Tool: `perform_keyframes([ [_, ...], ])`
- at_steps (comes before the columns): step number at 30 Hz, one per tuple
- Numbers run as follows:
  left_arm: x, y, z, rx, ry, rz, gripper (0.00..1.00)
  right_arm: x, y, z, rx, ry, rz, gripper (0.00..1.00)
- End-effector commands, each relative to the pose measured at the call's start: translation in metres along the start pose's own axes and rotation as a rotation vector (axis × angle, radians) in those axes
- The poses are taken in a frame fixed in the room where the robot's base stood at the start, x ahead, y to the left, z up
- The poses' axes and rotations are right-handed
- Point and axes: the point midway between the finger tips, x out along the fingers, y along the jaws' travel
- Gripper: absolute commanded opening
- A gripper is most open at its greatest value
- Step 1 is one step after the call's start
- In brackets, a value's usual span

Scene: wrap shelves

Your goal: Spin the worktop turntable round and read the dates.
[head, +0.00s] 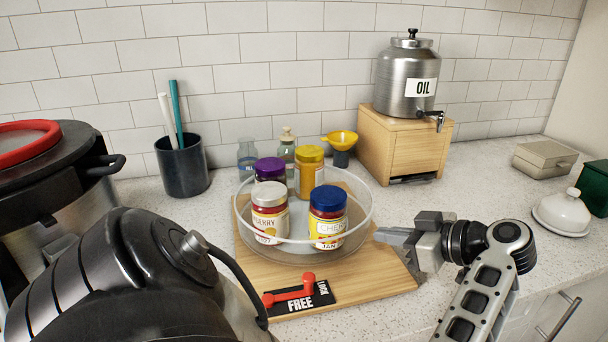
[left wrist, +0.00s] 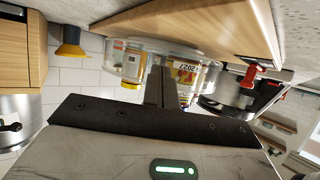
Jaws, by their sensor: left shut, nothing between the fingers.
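The clear-rimmed turntable (head: 284,241) stands on a wooden board (head: 355,280). It holds a silver-lidded jar (head: 270,213) with a label ending in "BERRY", a blue-lidded jar (head: 328,217) marked "CHE…" and "JAN", a yellow-lidded jar (head: 309,172) and a purple-lidded jar (head: 270,170). The back jars' labels are mostly hidden. In the left wrist view, upside down, one jar label (left wrist: 186,72) seems to read 2027. My left gripper (head: 384,236) is shut and empty, just right of the turntable's rim; I cannot tell if it touches. My right gripper is out of view.
A red lever (head: 290,291) sits on a black FREE/LOCK plate (head: 318,298) at the board's front. Behind are a dark utensil pot (head: 181,168), bottles, a yellow-topped cup (head: 341,142) and a steel oil dispenser (head: 405,75) on a wooden box (head: 385,150). A white butter dish (head: 563,212) stands right.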

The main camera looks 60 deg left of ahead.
Motion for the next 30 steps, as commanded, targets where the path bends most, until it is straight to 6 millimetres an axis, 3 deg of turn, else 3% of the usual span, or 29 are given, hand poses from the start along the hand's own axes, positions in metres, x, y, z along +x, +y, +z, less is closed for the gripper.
perform_keyframes([
  [30, 0.013, -0.002, -0.006, 0.000, 0.000, -0.001, 0.00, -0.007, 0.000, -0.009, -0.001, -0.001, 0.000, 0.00],
])
